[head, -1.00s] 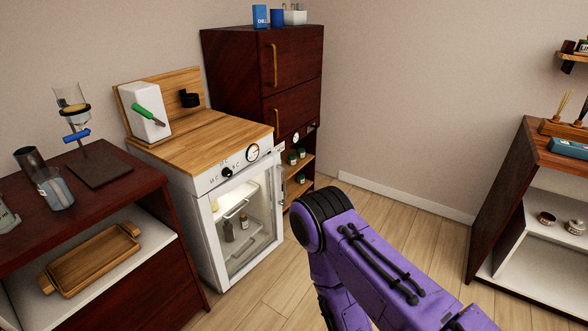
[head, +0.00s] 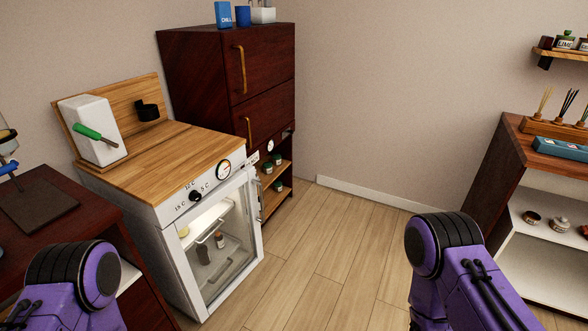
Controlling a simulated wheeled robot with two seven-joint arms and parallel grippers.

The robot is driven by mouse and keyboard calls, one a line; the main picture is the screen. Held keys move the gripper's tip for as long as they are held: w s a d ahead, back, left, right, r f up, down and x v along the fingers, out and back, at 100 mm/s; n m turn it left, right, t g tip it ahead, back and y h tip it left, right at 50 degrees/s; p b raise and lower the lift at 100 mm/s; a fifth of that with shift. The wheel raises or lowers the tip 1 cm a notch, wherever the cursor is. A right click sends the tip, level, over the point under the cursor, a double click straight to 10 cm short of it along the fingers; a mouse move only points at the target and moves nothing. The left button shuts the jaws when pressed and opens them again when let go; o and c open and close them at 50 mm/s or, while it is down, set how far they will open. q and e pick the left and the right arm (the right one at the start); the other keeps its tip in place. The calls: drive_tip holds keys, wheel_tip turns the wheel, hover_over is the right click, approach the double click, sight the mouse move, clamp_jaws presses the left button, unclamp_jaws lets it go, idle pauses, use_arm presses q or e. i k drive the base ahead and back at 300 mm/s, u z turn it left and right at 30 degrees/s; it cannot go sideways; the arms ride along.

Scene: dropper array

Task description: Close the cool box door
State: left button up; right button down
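The cool box (head: 165,212) is a white appliance with a wooden top, a knob and a dial, standing left of centre. Its door (head: 254,222) has a white frame and a glass pane on the front. Through it I see a lit interior with shelves and small bottles. The door's right edge juts slightly past the control panel; I cannot tell whether it is fully closed or ajar. Purple links of my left arm show at the lower left and of my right arm at the lower right. Both grippers are out of view.
A dark wood cabinet (head: 222,70) stands right behind the cool box. A dark bench (head: 75,210) stands close on its left. A shelf unit (head: 490,175) is at the right. The wooden floor (head: 320,245) between is clear.

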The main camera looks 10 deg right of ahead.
sight(169, 236)
drive_tip(key=z, duration=0.25)
drive_tip(key=i, duration=0.8)
drive_tip(key=u, duration=0.75)
drive_tip(key=i, duration=0.45)
drive_tip(key=u, duration=0.6)
